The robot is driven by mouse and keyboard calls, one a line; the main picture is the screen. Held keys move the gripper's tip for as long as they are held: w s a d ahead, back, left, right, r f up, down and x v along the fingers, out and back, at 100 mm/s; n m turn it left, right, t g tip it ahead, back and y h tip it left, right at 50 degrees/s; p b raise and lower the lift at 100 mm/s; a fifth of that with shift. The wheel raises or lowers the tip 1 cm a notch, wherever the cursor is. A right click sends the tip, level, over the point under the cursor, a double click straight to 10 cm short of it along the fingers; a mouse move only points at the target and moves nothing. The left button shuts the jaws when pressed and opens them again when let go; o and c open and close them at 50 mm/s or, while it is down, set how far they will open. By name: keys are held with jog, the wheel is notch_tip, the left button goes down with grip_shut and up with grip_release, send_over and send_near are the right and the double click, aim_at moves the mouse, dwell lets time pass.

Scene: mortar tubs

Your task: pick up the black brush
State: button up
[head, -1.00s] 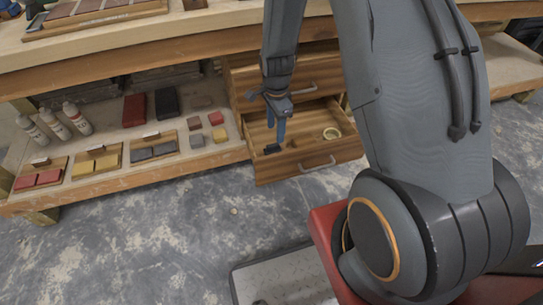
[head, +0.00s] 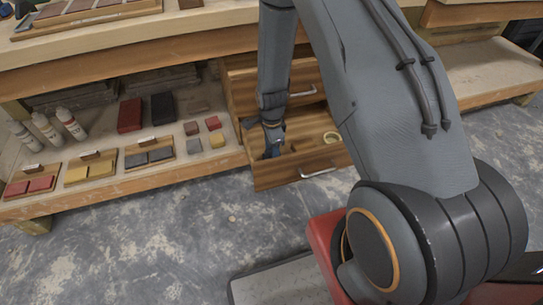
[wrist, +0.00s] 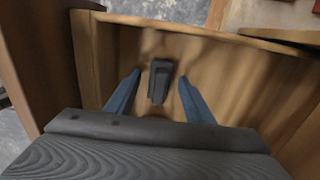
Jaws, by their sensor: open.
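The black brush (wrist: 160,82) lies in the open wooden drawer (head: 306,167). In the wrist view it is a small dark block on the drawer floor. My gripper (wrist: 158,100) is open, with one blue finger on each side of the brush and a gap to it on both sides. I cannot tell how far above the drawer floor the fingertips are. In the head view my gripper (head: 272,150) reaches down into the left part of the drawer, and the brush is hidden there.
The drawer walls stand close around my gripper. Left of the drawer, a shelf (head: 215,165) holds coloured blocks, sample boards and white bottles (head: 70,124). The workbench top is above.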

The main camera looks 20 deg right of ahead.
jog(key=c, duration=1.1)
jog(key=shift+r, duration=0.15)
jog(key=shift+c, duration=0.2)
notch_tip(320, 180, up, 10)
jog(key=shift+f+p, duration=0.1)
jog(key=shift+p, duration=0.85)
